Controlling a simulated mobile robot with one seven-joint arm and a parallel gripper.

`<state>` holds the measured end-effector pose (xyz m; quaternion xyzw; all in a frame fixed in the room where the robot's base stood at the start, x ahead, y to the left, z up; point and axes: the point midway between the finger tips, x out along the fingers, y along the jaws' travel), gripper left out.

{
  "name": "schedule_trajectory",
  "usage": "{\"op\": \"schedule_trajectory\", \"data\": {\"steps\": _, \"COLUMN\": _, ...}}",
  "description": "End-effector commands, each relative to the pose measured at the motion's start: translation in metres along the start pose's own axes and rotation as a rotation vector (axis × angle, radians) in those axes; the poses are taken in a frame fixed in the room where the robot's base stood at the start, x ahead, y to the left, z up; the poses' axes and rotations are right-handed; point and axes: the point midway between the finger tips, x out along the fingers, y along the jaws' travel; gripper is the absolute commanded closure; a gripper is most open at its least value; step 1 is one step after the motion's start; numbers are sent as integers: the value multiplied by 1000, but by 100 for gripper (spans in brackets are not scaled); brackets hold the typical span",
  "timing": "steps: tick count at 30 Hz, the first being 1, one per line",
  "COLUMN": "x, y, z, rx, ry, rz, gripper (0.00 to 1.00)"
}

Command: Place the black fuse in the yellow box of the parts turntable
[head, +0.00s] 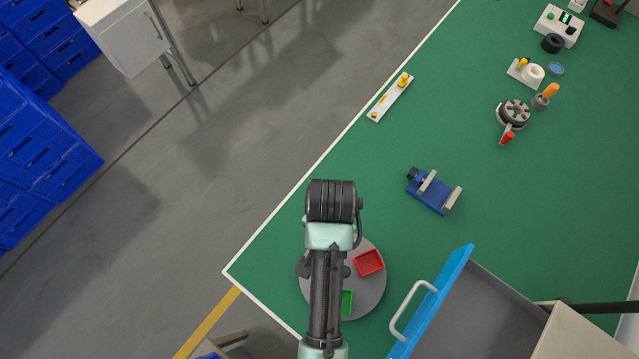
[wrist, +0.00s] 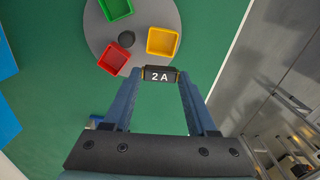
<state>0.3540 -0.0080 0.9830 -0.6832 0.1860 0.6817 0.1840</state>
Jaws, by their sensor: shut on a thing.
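My gripper (wrist: 159,78) is shut on the black fuse (wrist: 159,73), marked "2 A", at its fingertips in the wrist view. The grey parts turntable (wrist: 150,16) lies beyond and below. Its yellow box (wrist: 162,41) appears just past the fuse and looks empty. The red box (wrist: 113,58) is left of the fuse and the green box (wrist: 115,8) is farther off. In the head view my arm covers part of the turntable (head: 375,288). The red box (head: 369,262) and green box (head: 347,301) show there; the yellow box and fuse are hidden.
A dark round knob (wrist: 126,39) stands at the turntable's middle. An open drawer with a blue front (head: 435,300) is right of the turntable. A blue vise (head: 433,192) and a white strip (head: 390,97) lie farther up the green bench (head: 300,230). Bench edge is left.

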Motion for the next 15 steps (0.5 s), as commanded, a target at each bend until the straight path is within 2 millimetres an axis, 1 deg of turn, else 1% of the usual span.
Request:
{"op": "schedule_trajectory", "data": {"steps": 1, "x": -6, "y": -1, "z": 7, "rx": 32, "ry": -1, "rz": 0, "gripper": 100}}
{"op": "schedule_trajectory", "data": {"steps": 2, "x": -6, "y": -1, "z": 9, "rx": 51, "ry": 0, "rz": -1, "gripper": 100}}
{"op": "schedule_trajectory", "data": {"steps": 5, "x": 1, "y": -1, "z": 15, "rx": 90, "ry": -2, "rz": 0, "gripper": 100}}
{"op": "schedule_trajectory", "data": {"steps": 9, "x": 28, "y": -1, "z": 16, "rx": 101, "ry": -5, "rz": 1, "gripper": 100}}
{"op": "schedule_trajectory", "data": {"steps": 12, "x": 44, "y": -2, "z": 16, "rx": 100, "ry": -3, "rz": 0, "gripper": 100}}
{"op": "schedule_trajectory", "data": {"steps": 15, "x": 53, "y": -2, "z": 15, "rx": 100, "ry": -1, "rz": -1, "gripper": 100}}
